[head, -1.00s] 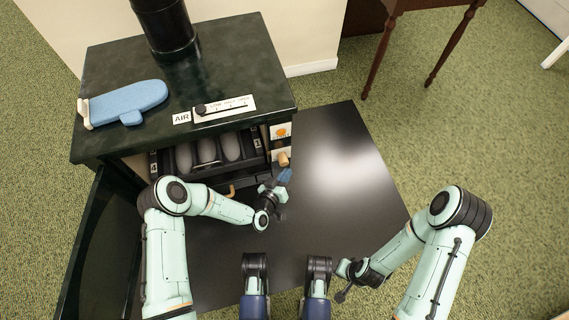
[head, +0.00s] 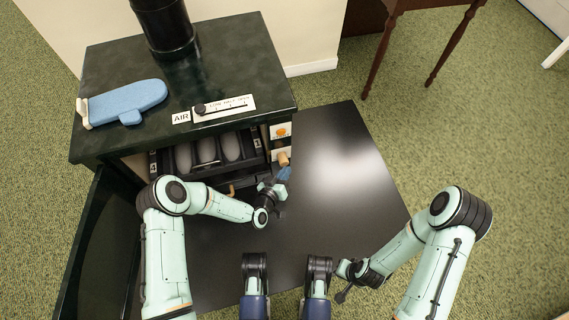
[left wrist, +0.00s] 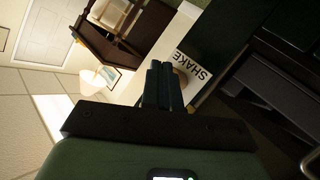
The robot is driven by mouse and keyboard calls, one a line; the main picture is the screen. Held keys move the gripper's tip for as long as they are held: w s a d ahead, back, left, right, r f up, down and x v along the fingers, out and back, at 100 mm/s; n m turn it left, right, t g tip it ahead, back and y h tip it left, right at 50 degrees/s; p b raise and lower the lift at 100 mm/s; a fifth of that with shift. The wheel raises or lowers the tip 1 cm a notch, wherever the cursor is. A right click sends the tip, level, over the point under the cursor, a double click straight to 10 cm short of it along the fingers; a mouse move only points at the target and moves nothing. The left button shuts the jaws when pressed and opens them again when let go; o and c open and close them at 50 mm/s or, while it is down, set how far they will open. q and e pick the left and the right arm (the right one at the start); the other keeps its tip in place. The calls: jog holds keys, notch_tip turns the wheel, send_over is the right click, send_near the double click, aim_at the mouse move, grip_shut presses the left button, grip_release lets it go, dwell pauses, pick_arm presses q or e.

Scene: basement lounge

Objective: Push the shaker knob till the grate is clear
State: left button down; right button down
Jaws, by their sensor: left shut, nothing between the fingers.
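The tan wooden shaker knob (head: 283,158) stands out from the right part of the stove front. In the left wrist view the knob (left wrist: 181,76) shows partly behind my fingers, beside a white label reading "SHAKE" (left wrist: 196,68). My left gripper (head: 284,175) is shut and empty, its fingertips close to the knob; contact cannot be told. The dark grate (head: 255,161) lies inside the open stove front, with several grey rounded shapes (head: 231,147) between its bars. My right gripper (head: 342,296) hangs low over the dark floor plate, away from the stove; its jaws are too small to judge.
The stove top (head: 225,75) carries a blue mitt (head: 138,98), a stovepipe (head: 164,28) and an air slider (head: 201,109). The open stove door (head: 92,250) stands at left. The dark floor plate (head: 335,150) is clear at right. A wooden table (head: 445,3) stands behind.

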pick_arm(q)
jog(key=shift+w+a+b, duration=0.2)
jog(key=shift+w+b, duration=0.2)
jog(key=shift+w, duration=0.25)
jog(key=shift+w+a+b, duration=0.2)
jog(key=shift+w+b, duration=0.2)
jog(key=shift+w, duration=0.25)
dwell(0.9)
jog(key=shift+s, duration=0.1)
jog(key=shift+s+d+p, duration=0.25)
jog(key=shift+s+p, duration=0.25)
jog(key=shift+s, duration=0.3)
jog(key=shift+s+d+p, duration=0.25)
jog(key=shift+s+p, duration=0.25)
jog(key=shift+s, duration=0.3)
jog(key=shift+w, duration=0.15)
jog(key=shift+w+a, duration=0.1)
jog(key=shift+w, duration=0.2)
jog(key=shift+w+a+b, duration=0.25)
jog(key=shift+w+b, duration=0.25)
jog(key=shift+w, duration=0.15)
jog(key=shift+w+a+b, duration=0.2)
jog(key=shift+w+b, duration=0.3)
jog(key=shift+w, duration=0.1)
dwell(0.9)
